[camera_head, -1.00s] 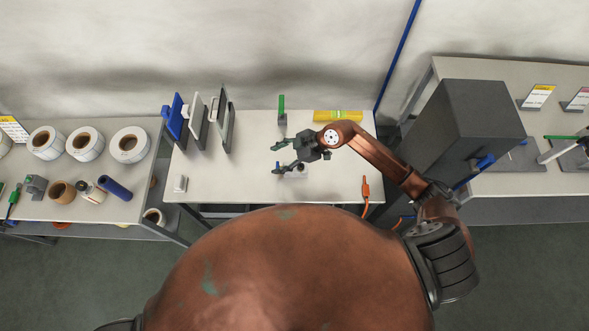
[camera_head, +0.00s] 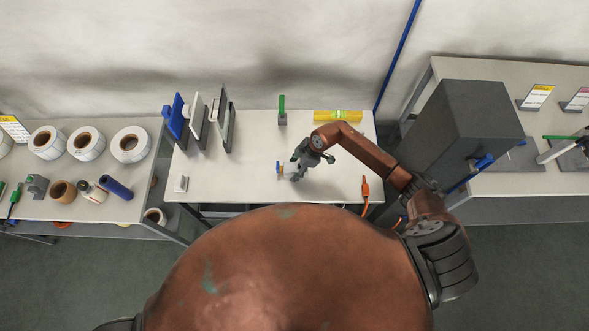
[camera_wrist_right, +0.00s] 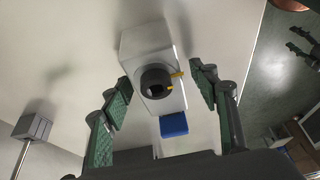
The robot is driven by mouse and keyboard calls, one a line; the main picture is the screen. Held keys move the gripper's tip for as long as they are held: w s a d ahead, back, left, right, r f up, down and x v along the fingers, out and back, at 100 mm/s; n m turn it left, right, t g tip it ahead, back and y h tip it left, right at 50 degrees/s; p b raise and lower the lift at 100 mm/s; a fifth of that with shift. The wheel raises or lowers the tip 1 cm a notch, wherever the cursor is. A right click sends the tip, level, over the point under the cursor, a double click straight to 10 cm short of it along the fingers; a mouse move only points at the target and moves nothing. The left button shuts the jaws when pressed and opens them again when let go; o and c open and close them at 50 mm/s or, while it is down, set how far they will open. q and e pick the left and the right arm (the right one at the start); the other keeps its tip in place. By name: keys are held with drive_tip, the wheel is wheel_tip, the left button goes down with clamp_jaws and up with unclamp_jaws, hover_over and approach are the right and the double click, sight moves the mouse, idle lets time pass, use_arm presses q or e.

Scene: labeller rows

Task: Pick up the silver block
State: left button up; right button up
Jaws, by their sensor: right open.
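A pale silver-grey block (camera_wrist_right: 146,42) with a dark round knob on its face lies between the fingers of my right gripper (camera_wrist_right: 160,77) in the right wrist view. A blue piece (camera_wrist_right: 174,125) and small yellow parts show by it. My right gripper (camera_head: 298,172) is open, and I see gaps between its fingers and the block. In the head view the gripper largely hides the block; the blue piece (camera_head: 278,167) shows just to its left. Dark finger-like shapes at the upper right of the wrist view look like my left gripper (camera_wrist_right: 302,46); its opening is unclear.
A grey holder with a green top (camera_head: 282,112) and a yellow roll (camera_head: 338,116) stand at the table's back. Upright panels (camera_head: 199,120) stand at the back left. A small pale block (camera_head: 181,183) sits front left. An orange-handled tool (camera_head: 365,188) lies right. The table's middle left is clear.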

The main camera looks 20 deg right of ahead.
drive_tip(key=shift+c, duration=0.7)
clamp_jaws()
drive_tip(key=shift+r, duration=0.1)
